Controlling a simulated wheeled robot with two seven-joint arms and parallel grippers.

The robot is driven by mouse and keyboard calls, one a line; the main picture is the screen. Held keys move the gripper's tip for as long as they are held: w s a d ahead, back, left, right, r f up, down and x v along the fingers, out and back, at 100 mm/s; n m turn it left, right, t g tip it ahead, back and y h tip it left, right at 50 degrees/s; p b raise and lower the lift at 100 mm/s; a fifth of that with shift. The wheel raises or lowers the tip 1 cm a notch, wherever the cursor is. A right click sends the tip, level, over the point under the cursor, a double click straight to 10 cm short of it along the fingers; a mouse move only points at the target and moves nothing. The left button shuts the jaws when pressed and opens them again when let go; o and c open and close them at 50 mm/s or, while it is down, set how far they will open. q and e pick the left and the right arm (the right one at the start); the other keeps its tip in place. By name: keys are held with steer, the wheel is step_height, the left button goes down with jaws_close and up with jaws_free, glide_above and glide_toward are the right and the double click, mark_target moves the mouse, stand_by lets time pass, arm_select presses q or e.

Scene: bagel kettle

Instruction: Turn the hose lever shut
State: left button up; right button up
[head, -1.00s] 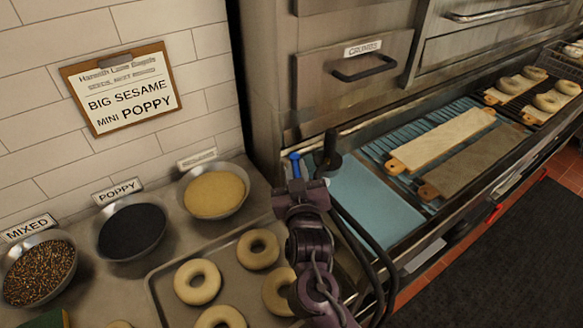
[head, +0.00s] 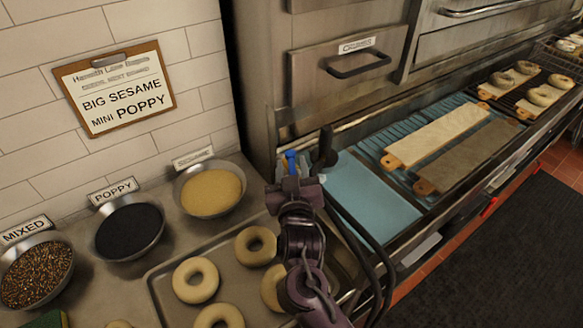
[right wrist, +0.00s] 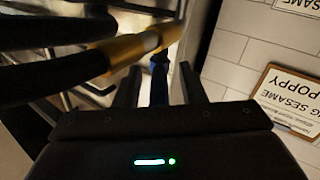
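The blue hose lever (head: 290,160) shows just beyond my right gripper (head: 291,180), near the sesame bowl and the oven corner. In the right wrist view the lever (right wrist: 159,80) stands between the two dark fingers of my right gripper (right wrist: 160,85), with a gap on both sides. The fingers are apart and not closed on it. A brass fitting (right wrist: 140,45) with black hose parts lies at the lever's upper end. The lever's lower end is hidden by the gripper body. My left gripper is not in view.
A tray of bagels (head: 215,250) lies below and left of my right arm. Bowls of sesame (head: 212,190), poppy (head: 130,230) and mixed seeds (head: 38,272) line the wall. A dark upright handle (head: 326,148) stands close right of the gripper. The steel oven (head: 340,100) rises behind.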

steer(key=shift+s+f, duration=0.15)
steer(key=shift+s, duration=0.35)
steer(key=s+b, duration=0.1)
steer(key=s, duration=0.5)
steer(key=shift+s+b, duration=0.35)
steer(key=shift+s, duration=0.05)
